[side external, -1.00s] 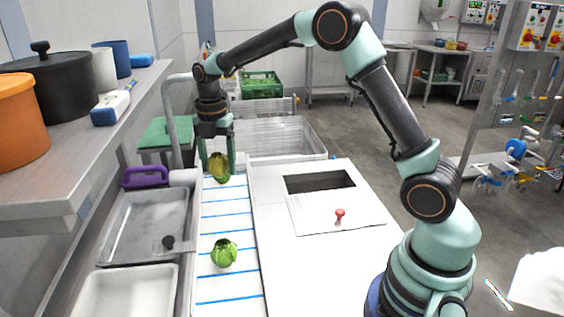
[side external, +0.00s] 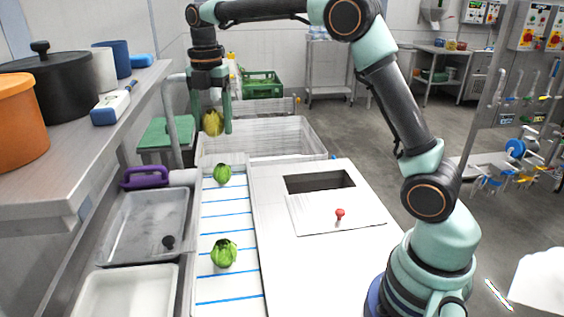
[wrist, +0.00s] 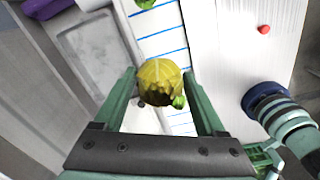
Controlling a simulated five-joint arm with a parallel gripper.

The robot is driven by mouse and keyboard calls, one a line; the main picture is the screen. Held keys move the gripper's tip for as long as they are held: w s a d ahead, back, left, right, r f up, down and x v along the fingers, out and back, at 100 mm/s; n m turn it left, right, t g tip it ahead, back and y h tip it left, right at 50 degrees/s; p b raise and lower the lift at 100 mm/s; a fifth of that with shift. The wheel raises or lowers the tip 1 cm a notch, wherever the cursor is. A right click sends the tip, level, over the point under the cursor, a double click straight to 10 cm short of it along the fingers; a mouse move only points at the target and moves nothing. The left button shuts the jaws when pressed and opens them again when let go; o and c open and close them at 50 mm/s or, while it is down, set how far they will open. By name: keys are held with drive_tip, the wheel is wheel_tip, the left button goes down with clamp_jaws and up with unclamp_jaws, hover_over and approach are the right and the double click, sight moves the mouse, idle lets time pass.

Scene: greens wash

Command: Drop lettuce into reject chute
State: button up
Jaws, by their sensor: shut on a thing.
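My gripper (side external: 212,126) is shut on a yellowish lettuce (side external: 212,122) and holds it in the air above the far end of the belt. In the wrist view the yellow-brown lettuce (wrist: 159,82) sits between the two green fingers. The reject chute (side external: 319,181) is a dark rectangular opening in the white counter, to the right of the belt and nearer the camera than my gripper. Its pale cover with a red knob (side external: 340,214) lies beside the opening, which is uncovered. Two green lettuces lie on the belt, one farther (side external: 222,174) and one nearer (side external: 224,253).
The white belt (side external: 228,292) has blue lines across it. A clear bin (side external: 300,135) stands behind the counter, with a green crate (side external: 262,84) beyond. Grey trays (side external: 146,224) and a purple handle (side external: 146,177) are left of the belt. A shelf with pots overhangs the left side.

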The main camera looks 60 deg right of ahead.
drive_tip(key=s+d+f+m, duration=0.3)
drive_tip(key=d+f, duration=0.6)
drive_tip(key=d, duration=0.3)
drive_tip(key=s+d+f+m, duration=0.3)
drive_tip(key=d+f+m, duration=0.1)
drive_tip(key=d+f, duration=0.75)
drive_tip(key=shift+m, duration=0.9)
drive_tip(key=shift+s+d+f, duration=1.15)
drive_tip(key=shift+d+f, duration=0.15)
drive_tip(key=shift+f, duration=0.4)
drive_tip(key=shift+s+d+f, duration=1.1)
drive_tip(key=shift+d+f, duration=0.15)
drive_tip(key=shift+f, duration=0.4)
drive_tip(key=shift+s+d+f, duration=1.15)
drive_tip(key=shift+d+f, duration=0.15)
drive_tip(key=shift+f, duration=0.4)
drive_tip(key=o, duration=1.4)
drive_tip(key=shift+c, duration=0.2)
drive_tip(key=shift+r, duration=0.1)
wheel_tip(320, 180, up, 12)
